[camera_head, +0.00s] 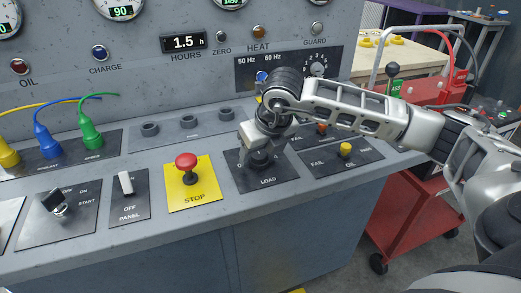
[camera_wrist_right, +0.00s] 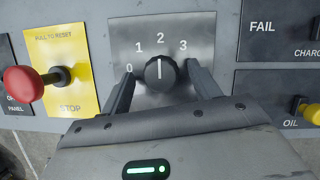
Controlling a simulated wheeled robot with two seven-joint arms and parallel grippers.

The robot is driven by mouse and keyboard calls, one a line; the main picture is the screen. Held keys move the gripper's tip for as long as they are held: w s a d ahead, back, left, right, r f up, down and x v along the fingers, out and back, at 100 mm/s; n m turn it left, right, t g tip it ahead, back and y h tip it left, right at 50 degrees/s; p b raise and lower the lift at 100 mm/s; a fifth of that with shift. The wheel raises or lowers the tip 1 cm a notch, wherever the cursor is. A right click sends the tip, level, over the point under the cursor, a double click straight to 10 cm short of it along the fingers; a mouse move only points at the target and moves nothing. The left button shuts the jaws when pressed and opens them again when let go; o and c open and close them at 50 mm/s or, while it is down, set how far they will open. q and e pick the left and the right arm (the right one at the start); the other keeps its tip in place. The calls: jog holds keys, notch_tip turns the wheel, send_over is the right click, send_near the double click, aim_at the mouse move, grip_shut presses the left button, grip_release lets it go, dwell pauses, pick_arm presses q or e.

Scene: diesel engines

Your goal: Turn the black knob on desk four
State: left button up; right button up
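A black round knob (camera_wrist_right: 160,72) with a white pointer line sits on a grey plate (camera_wrist_right: 196,28) marked 0, 1, 2, 3. Its pointer is at about 2. My right gripper (camera_wrist_right: 160,78) is open, with one finger on each side of the knob and a small gap showing on both sides. In the head view my right gripper (camera_head: 258,158) is over the dark panel labelled LOAD (camera_head: 268,182) and hides most of the knob. My left gripper is not in view.
Left of the knob is a red STOP button (camera_head: 187,162) on a yellow plate. Right of it is a yellow OIL knob (camera_head: 346,149). Further left are a PANEL switch (camera_head: 126,183) and a START key switch (camera_head: 55,202). A red cart (camera_head: 408,215) stands at the right.

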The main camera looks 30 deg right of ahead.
jog(key=c, duration=0.9)
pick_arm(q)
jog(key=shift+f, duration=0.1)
